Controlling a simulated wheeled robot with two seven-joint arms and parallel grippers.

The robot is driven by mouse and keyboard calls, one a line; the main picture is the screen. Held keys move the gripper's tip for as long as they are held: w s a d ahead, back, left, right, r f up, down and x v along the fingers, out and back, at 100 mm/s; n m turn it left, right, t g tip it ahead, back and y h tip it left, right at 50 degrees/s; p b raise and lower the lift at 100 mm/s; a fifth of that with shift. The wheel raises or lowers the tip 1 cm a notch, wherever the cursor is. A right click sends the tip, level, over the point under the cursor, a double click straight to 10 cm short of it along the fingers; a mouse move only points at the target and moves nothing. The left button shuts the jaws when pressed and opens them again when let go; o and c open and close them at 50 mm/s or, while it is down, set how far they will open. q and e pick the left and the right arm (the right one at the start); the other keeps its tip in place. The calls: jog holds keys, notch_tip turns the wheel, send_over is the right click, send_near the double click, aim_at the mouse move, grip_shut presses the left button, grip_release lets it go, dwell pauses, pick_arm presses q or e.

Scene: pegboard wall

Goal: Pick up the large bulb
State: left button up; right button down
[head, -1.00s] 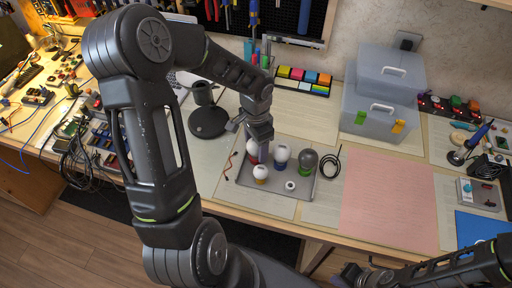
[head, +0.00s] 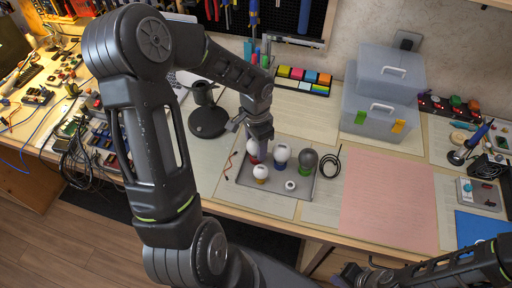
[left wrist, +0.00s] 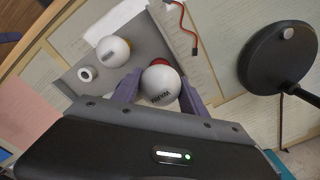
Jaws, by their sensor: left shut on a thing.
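A white bulb with a red base (head: 252,147) stands at the back left of a grey tray (head: 246,183). My left gripper (head: 262,148) reaches down over the tray and is shut on this bulb. In the left wrist view the bulb (left wrist: 160,86) sits between the two purple fingers (left wrist: 158,92), with dark lettering on its globe. Beside it in the head view stand a white bulb with a blue base (head: 281,154), a dark grey bulb with a green base (head: 306,159) and a smaller white bulb (head: 261,171). My right gripper (head: 352,273) is low at the bottom edge, its fingers unclear.
A white ring (head: 290,185) lies in the tray. A black lamp base (head: 208,122) stands to the left, a black cable coil (head: 330,163) to the right. Clear storage boxes (head: 380,110) are at the back. The pink sheet (head: 388,200) is bare.

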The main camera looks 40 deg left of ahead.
pick_arm(q)
notch_tip(320, 180, up, 10)
jog(key=shift+r+b, duration=0.1)
jog(key=shift+b, duration=0.3)
dwell(0.7)
